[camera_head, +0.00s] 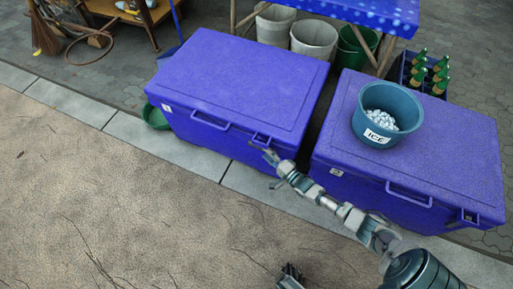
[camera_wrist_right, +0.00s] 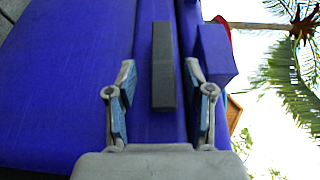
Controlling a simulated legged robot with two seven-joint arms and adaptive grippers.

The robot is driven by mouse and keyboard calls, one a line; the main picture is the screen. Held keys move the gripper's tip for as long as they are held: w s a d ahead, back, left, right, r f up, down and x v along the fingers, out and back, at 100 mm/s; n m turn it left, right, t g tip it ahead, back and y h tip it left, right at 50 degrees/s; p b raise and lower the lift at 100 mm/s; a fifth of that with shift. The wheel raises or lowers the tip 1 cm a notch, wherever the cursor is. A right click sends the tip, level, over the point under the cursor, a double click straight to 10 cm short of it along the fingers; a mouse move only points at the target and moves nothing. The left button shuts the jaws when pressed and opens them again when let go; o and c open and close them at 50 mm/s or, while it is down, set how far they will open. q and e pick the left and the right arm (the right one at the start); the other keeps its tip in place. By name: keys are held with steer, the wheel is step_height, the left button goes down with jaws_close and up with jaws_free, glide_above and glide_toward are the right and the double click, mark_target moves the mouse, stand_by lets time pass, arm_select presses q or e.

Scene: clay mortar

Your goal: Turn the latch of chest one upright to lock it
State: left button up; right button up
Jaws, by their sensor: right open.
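Chest one seems to be the left blue chest (camera_head: 245,80), with a small white label at its front left; its number is too small to read. Its latch shows as a dark grey bar (camera_wrist_right: 164,65) in the right wrist view. Judged by the sideways palm, the bar lies horizontal. My right gripper (camera_head: 268,155) is at the chest's front, near the right end. In the wrist view, its open fingers (camera_wrist_right: 159,75) stand either side of the bar's lower part, with gaps. My left gripper (camera_head: 291,275) shows only partly at the bottom edge; its opening is unclear.
A second blue chest (camera_head: 420,145) stands to the right, carrying a teal ice tub (camera_head: 388,115). Buckets (camera_head: 313,38) and a crate of green bottles (camera_head: 424,72) stand behind. The ground in front is clear.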

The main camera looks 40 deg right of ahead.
mark_target(261, 149)
steer(key=w, duration=0.2)
steer(key=w+b, duration=0.1)
steer(key=shift+w+f, duration=0.2)
steer(key=shift+w, duration=0.15)
steer(key=shift+w+a+r, duration=0.1)
steer(key=shift+w+r, duration=0.2)
steer(key=shift+w, duration=0.05)
steer(key=shift+f, duration=0.1)
jaws_close()
